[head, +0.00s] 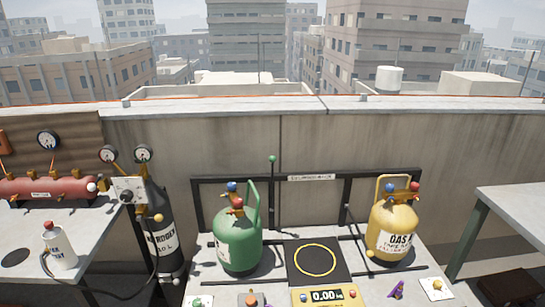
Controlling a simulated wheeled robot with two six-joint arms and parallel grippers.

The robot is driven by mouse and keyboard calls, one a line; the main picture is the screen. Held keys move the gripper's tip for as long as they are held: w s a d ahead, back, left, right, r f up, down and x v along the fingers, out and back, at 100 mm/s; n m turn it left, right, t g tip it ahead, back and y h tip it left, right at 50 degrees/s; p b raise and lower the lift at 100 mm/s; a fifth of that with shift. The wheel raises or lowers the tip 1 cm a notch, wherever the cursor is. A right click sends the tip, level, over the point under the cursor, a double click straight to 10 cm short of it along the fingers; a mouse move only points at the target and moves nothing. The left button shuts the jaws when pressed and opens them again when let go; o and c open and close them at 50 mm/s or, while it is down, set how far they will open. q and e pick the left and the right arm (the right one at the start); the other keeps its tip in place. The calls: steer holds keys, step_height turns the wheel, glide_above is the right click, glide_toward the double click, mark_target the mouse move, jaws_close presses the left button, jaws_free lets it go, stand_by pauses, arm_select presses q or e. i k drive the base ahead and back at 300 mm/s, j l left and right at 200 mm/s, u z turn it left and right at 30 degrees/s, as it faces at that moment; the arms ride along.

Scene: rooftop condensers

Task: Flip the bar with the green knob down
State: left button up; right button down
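A thin dark bar (272,190) stands upright near the middle of the head view, at the back of the table by the black frame. A small green knob (272,158) tops it, in front of the concrete wall. The bar's lower part meets the frame near the table's back edge; its pivot is too small to make out. Neither of my grippers is in view.
A green cylinder (238,243) stands left of the bar and a yellow gas cylinder (391,232) to the right. Between them lies a black mat (296,272) with a yellow ring. A scale (326,296) sits in front. A black nitrogen cylinder (160,235) stands further left.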

mark_target(272, 158)
steer(key=l+u, duration=0.15)
steer(key=u, duration=0.7)
steer(key=l+u, duration=0.25)
steer(key=l, duration=0.45)
steer(key=l+u, duration=0.3)
steer(key=l, duration=0.4)
steer(key=k+l+u, duration=0.1)
steer(key=l+u, duration=0.15)
steer(key=l, duration=0.45)
